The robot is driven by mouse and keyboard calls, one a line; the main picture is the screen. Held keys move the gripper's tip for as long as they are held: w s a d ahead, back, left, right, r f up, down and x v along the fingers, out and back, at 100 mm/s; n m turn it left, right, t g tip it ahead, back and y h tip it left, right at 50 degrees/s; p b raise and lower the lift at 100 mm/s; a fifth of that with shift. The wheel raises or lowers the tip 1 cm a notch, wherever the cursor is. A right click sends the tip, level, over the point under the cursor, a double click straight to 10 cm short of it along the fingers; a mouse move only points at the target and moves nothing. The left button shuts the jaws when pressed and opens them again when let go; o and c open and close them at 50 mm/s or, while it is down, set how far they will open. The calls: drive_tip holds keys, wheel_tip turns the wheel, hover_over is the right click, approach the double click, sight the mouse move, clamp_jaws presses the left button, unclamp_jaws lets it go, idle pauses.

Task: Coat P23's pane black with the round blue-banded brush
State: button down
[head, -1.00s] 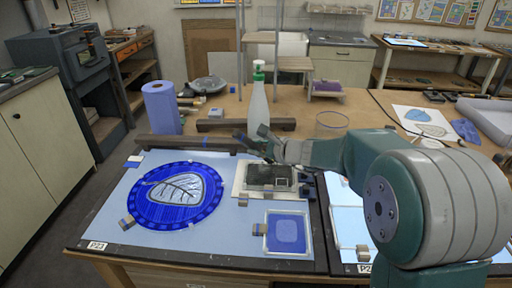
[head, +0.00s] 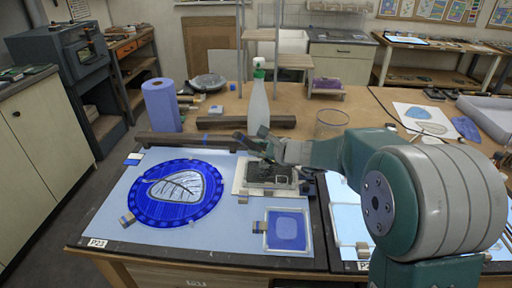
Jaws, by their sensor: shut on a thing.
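The P23 label (head: 97,243) is on the front left corner of a pale blue light panel (head: 110,215). On that panel lies a round blue glass disc (head: 150,210) with a grey, dark-veined leaf shape (head: 180,187) in it. A small clear-edged square with a blue pane (head: 287,229) lies at the panel's front right. A pale palette with a dark paint patch (head: 278,172) lies behind the square. My gripper (head: 262,150) is low over the palette's back edge, shut on what seems to be the brush. The brush's blue band and tip cannot be made out; contact with the paint is unclear.
A white spray bottle with a green top (head: 258,100) stands close behind my gripper. A blue paper roll (head: 161,106), dark wooden bars (head: 190,141) and a clear glass jar (head: 331,124) stand nearby. A second lit panel (head: 345,215) is at right, partly behind my arm.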

drive_tip(key=shift+a, duration=1.25)
drive_tip(key=shift+r, duration=2.5)
